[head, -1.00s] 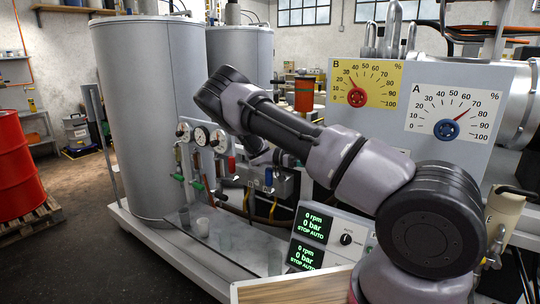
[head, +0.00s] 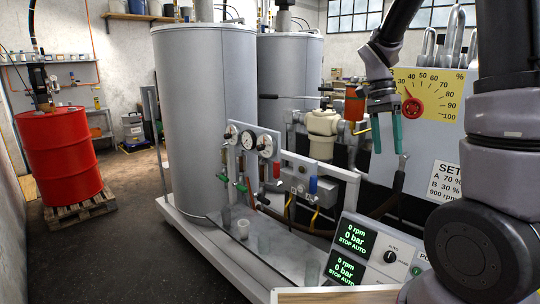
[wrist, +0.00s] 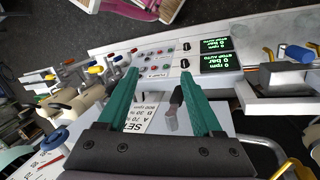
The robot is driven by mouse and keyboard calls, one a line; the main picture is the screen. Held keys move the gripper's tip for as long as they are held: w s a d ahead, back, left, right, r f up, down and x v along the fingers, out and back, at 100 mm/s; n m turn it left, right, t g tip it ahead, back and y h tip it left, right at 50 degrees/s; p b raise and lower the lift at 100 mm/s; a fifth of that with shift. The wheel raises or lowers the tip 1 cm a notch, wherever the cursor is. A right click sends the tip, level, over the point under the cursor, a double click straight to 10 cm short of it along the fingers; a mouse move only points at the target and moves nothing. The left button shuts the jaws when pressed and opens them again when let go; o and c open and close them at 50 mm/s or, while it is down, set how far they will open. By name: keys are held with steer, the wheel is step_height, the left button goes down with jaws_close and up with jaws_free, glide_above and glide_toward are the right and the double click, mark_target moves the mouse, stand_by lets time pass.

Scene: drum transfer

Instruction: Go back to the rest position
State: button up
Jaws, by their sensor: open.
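My gripper (head: 387,146) hangs down on the right side of the head view, in front of the grey cabinet with the yellow B dial (head: 432,92). Its two green fingers point downward. In the wrist view my gripper (wrist: 158,76) is open, with a wide gap and nothing held between the fingers. A dark-handled lever (wrist: 175,104) shows beyond the gap, as does part of the white SET sign (wrist: 139,116). My upper arm stands along the right edge of the head view and hides part of the cabinet.
Two grey tanks (head: 208,110) stand on a white skid with gauges and valves (head: 247,140). The control box (head: 365,250) with green displays is in front. A red drum (head: 62,155) stands on a pallet (head: 82,209) at left, with open floor (head: 120,240) between.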

steer(key=s+a+r+n+t+y, duration=0.1)
steer(key=s+a+r+n+t, duration=0.1)
steer(key=s+r+n+t, duration=0.2)
steer(key=s+a+r+n+t+y, duration=0.2)
steer(key=s+a+r+n+t, duration=0.1)
steer(key=s+r+t, duration=0.3)
step_height(320, 180, up, 3)
steer(key=shift+s+a+f+n, duration=0.1)
steer(key=shift+s+a+n, duration=0.25)
steer(key=shift+s+n, duration=0.65)
steer(key=shift+s, duration=0.1)
stand_by(0.7)
